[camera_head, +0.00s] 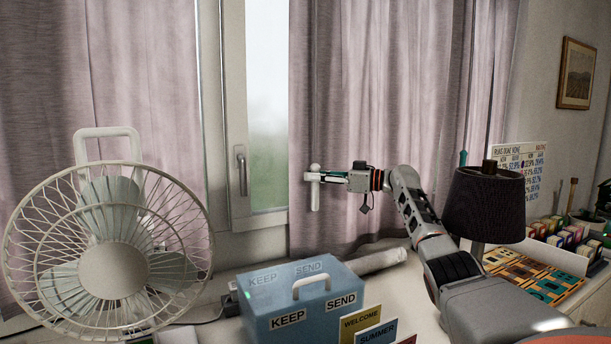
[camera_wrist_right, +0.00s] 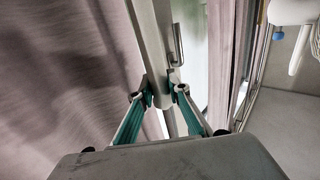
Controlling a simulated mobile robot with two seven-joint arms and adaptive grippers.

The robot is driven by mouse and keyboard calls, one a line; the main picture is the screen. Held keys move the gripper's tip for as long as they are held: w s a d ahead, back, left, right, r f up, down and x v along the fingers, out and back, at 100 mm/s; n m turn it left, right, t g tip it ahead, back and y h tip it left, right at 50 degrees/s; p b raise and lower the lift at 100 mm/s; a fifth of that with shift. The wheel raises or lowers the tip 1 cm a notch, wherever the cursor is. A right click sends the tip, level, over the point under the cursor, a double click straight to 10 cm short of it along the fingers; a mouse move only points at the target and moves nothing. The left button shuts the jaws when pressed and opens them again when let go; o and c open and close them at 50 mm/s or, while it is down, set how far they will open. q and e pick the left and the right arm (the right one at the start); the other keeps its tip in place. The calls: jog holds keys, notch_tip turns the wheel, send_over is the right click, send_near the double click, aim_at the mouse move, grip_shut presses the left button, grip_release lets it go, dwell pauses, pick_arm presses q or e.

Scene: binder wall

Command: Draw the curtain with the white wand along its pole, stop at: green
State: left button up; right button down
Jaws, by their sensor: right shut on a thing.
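The white wand (camera_head: 315,187) hangs upright at the left edge of the right-hand mauve curtain (camera_head: 385,90). My right gripper (camera_head: 322,177) is shut on the wand, just below its rounded top. In the right wrist view, the teal fingers of my right gripper (camera_wrist_right: 161,92) close around the pale wand (camera_wrist_right: 152,45). The curtain's left edge lies beside the window glass (camera_head: 267,100). The curtain pole is above the picture, and no green stop mark shows. My left gripper is not in view.
A white fan (camera_head: 115,270) stands at left before another curtain (camera_head: 140,60). A blue box (camera_head: 300,300) with a handle and signs stand below my right arm. A dark lamp (camera_head: 484,208) stands close to that arm. The window handle (camera_head: 241,170) is left of the wand.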

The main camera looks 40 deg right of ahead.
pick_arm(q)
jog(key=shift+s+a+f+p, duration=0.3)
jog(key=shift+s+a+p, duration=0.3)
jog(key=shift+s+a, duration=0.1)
pick_arm(e)
jog(key=shift+s+d, duration=0.3)
jog(key=shift+d, duration=0.75)
jog(key=shift+s+d, duration=0.25)
jog(key=shift+d, duration=0.8)
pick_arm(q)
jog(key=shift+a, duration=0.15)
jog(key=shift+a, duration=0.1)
pick_arm(e)
jog(key=c, duration=2.2)
grip_release()
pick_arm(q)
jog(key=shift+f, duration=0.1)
pick_arm(e)
jog(key=shift+a, duration=0.1)
